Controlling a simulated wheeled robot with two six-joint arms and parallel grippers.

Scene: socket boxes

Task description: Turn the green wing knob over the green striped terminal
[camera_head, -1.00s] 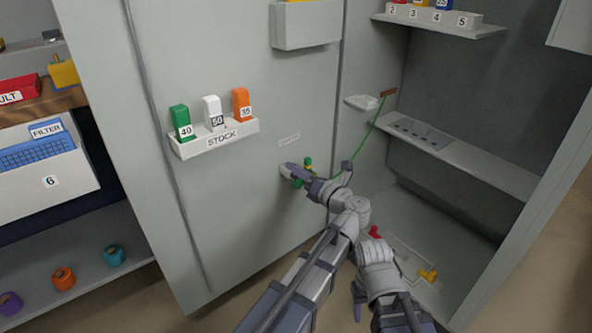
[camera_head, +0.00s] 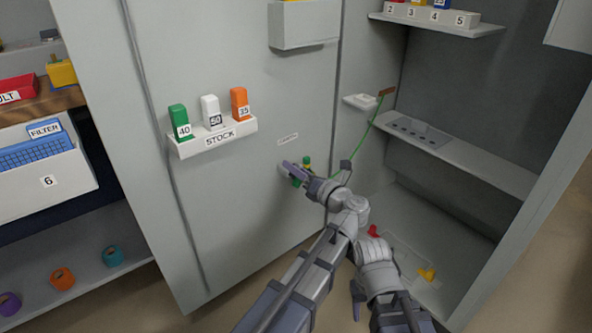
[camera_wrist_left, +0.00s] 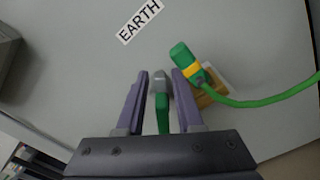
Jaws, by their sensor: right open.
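The green wing knob (camera_wrist_left: 163,112) sits on the grey panel, its wing between the fingers of my left gripper (camera_wrist_left: 160,88). The fingers are apart, with a gap at the wing's left side; contact on the right is unclear. A green plug with a yellow band (camera_wrist_left: 187,62) stands just right of the knob, with a green cable running right. In the head view my left gripper (camera_head: 298,172) is at the panel and partly hides the knob; the banded plug (camera_head: 307,162) shows beside it. My right gripper (camera_head: 357,297) is open, low and away from the panel.
An EARTH label (camera_wrist_left: 139,20) is above the knob. A tan block (camera_wrist_left: 210,97) lies by the plug. The STOCK holder (camera_head: 213,140) is up left on the panel. The open cabinet (camera_head: 450,90) at right has shelves, with a red piece (camera_head: 373,231) and a yellow piece (camera_head: 428,273) low inside.

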